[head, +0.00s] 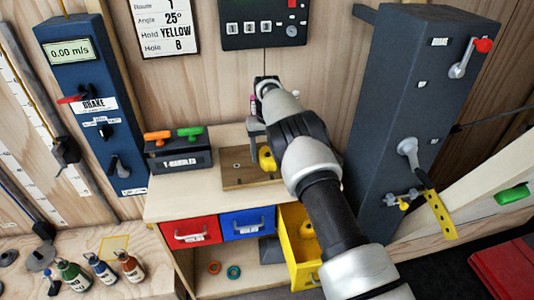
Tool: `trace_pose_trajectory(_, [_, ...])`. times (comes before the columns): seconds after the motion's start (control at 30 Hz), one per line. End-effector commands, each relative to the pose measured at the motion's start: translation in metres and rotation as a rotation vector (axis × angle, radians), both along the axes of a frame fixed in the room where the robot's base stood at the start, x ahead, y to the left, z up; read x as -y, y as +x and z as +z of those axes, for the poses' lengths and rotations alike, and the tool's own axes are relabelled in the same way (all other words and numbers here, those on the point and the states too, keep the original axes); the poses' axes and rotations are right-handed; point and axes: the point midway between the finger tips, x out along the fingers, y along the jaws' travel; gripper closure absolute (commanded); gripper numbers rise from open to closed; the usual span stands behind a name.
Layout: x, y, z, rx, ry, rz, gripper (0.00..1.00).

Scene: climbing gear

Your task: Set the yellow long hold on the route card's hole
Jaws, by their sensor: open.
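The route card (165,25) on the back wall reads angle 25°, hold YELLOW, hole 8. A rounded yellow hold (267,158) sits at the wooden tray on the bench, partly hidden by my arm. Another yellow piece (308,229) lies in the open yellow drawer (301,273). I cannot tell which of these is the long hold. My gripper (257,126) is open above the tray, just above and left of the nearer yellow hold, and seems apart from it. My arm hides part of the gripper and tray.
A tilted wooden panel with a green hold (512,194) is at the right, beside a dark blue column (420,100) with a yellow perforated strip (441,214). A T-handle box (180,160) stands left of the tray (234,180). Red (191,231) and blue (248,223) drawers are shut.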

Motion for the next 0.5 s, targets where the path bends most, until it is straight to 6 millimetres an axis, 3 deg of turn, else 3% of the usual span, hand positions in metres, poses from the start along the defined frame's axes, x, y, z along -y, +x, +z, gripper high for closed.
trace_pose_trajectory(0.23, [0.0,0.001,0.02,0.003,0.002,0.0,0.37])
trace_pose_trajectory(0.5, [-0.001,0.001,0.079,0.004,0.002,0.0,0.37])
